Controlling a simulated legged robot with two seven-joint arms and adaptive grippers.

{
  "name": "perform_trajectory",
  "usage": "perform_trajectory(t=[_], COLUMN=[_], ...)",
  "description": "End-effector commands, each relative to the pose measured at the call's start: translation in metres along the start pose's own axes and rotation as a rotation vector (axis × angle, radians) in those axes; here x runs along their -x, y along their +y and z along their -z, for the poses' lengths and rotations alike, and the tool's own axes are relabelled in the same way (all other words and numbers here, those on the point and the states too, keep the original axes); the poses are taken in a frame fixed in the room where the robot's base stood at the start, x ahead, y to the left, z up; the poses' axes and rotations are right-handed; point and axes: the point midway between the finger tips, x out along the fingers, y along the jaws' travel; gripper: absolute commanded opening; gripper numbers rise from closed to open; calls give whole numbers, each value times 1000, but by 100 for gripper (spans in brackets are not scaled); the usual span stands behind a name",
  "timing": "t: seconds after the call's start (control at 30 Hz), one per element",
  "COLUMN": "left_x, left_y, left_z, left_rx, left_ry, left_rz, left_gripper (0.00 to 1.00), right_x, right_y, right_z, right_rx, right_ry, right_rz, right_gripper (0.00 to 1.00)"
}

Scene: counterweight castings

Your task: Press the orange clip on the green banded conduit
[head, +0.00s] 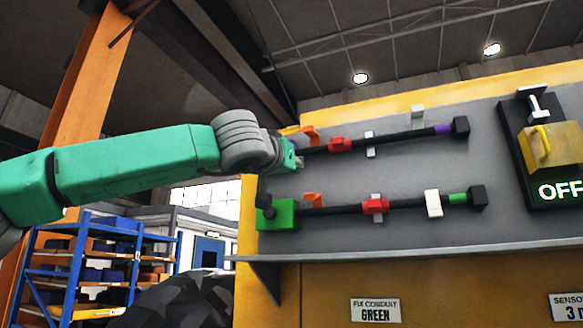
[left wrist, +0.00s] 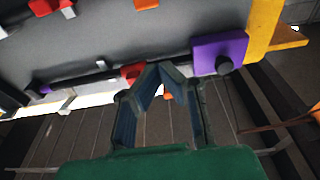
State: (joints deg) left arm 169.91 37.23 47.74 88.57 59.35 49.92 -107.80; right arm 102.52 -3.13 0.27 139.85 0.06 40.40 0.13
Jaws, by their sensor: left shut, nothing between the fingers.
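The green banded conduit (head: 410,204) is the lower of two dark bars on a grey panel. It has a green block at its left end (head: 277,213) and a green band near its right end (head: 458,198). Its orange clip (head: 312,199) stands up near the green block; an orange clip also shows at the top edge of the left wrist view (left wrist: 146,4). My left gripper (head: 297,161) is above that clip, by the left end of the upper conduit. Its fingertips (left wrist: 157,70) meet in the left wrist view, with nothing between them. My right gripper is out of view.
The upper conduit (head: 390,139) has a purple band, a red clip (head: 340,143) and an orange clip (head: 310,135). Its purple end block (left wrist: 219,52) is beside my fingers. A red clip (head: 376,206) and a white clip (head: 433,203) sit along the lower conduit. A ledge runs below.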

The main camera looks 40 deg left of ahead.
Motion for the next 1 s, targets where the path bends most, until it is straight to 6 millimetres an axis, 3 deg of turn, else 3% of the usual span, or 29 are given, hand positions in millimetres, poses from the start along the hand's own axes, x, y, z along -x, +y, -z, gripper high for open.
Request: perform_trajectory(t=[0.3,0.4,0.5,1.0], left_x=[-65,-65,-67,-69], left_y=[2,1,0,1], left_z=[2,-21,-32,-37], left_rx=[-2,0,1,-1], left_ry=[0,-1,-1,3], left_rz=[1,-2,-1,0], left_gripper=[0,0,0,0], right_x=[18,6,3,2], right_y=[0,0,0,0], right_z=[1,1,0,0], right_rx=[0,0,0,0], right_ry=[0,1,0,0], right_rz=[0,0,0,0], right_gripper=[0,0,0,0])
